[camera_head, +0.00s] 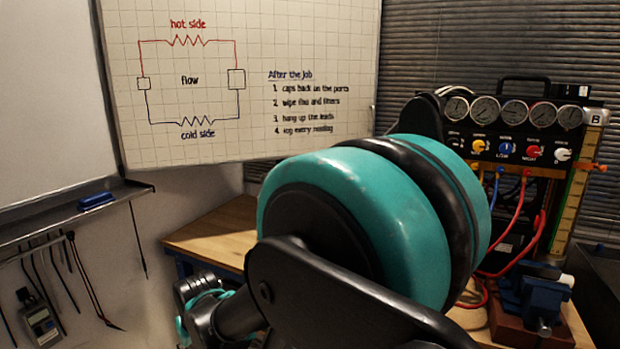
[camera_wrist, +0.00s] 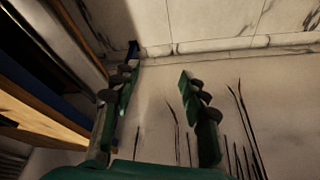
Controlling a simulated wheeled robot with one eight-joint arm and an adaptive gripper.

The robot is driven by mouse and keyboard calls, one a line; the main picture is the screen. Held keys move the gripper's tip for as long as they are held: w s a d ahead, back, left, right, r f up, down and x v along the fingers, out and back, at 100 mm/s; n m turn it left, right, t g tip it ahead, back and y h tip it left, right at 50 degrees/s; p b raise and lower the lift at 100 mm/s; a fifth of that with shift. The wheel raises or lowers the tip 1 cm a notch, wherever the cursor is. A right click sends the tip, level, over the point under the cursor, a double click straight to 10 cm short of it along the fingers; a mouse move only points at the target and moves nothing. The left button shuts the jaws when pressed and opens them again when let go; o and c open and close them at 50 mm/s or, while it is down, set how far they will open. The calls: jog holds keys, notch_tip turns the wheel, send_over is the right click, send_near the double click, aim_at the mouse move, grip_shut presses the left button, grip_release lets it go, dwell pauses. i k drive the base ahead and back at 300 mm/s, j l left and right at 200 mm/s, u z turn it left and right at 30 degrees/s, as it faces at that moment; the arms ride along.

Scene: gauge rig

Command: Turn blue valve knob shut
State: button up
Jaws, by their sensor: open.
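The blue valve knob (camera_head: 505,148) is on the black gauge panel at the right of the head view, between the yellow knob (camera_head: 479,146) and the red knob (camera_head: 532,152). It shows small, so I cannot tell its exact setting. My gripper (camera_wrist: 158,72) is open and empty in the wrist view, its fingers apart against the wall below the whiteboard. It is far from the knob, and the knob is not in the wrist view. In the head view my arm covers the middle, and my fingertips are not clearly seen.
Several gauges (camera_head: 514,111) top the panel, with a white knob (camera_head: 563,155) at its right. Red hoses (camera_head: 521,225) hang in front. A blue vise (camera_head: 535,290) stands on the wooden bench (camera_head: 215,238). Leads and a meter (camera_head: 40,324) hang on the left wall.

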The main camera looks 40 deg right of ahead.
aim_at(505, 149)
jog(key=z, duration=2.65)
